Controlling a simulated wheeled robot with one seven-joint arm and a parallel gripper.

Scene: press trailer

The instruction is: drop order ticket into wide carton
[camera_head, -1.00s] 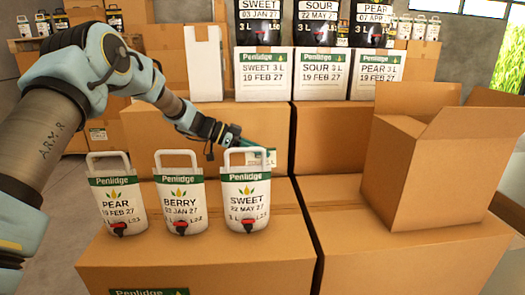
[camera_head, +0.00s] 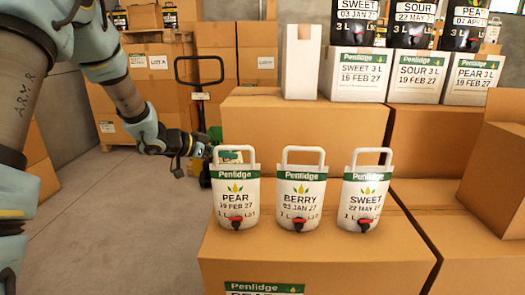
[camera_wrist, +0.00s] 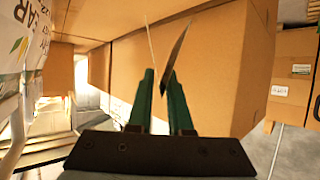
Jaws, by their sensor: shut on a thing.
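My gripper (camera_head: 203,146) is at the left of the head view, beside and behind the PEAR pouch (camera_head: 236,190). In the wrist view its two green fingers (camera_wrist: 161,95) are close together, shut on the order ticket (camera_wrist: 177,52), which shows as a thin, nearly edge-on sliver. The open carton (camera_head: 495,175), which looks like the wide carton, is cut off at the right edge of the head view. Its inside is hidden.
BERRY (camera_head: 300,190) and SWEET (camera_head: 364,190) pouches stand on the front box (camera_head: 310,255). A large closed box (camera_head: 300,125) is behind them. White labelled boxes (camera_head: 358,75) stand at the back. A pallet jack handle (camera_head: 200,70) and clear floor (camera_head: 120,220) are at left.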

